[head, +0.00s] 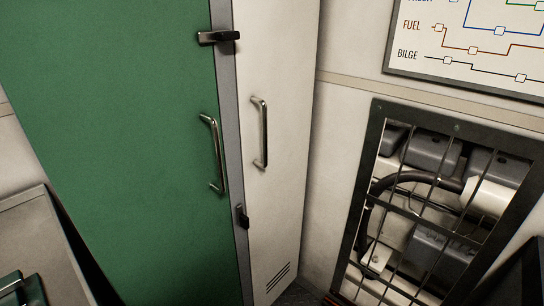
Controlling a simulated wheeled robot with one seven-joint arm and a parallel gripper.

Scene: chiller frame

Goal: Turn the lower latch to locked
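The lower latch (242,216) is a small dark piece on the narrow grey strip (229,110) beside the green door (120,130), at the door's right edge. It looks roughly upright, along the strip, and does not clearly reach over the green door. The upper latch (218,37) is a dark bar that lies crosswise, from the grey strip over the edge of the green door. The green door has a metal handle (217,155) between the two latches. My gripper is not in view.
A white narrow door (280,190) with its own metal handle (262,133) stands right of the strip. A barred opening (375,135) with machinery is at the right, under a line chart (480,45). A grey counter (40,240) is at the lower left.

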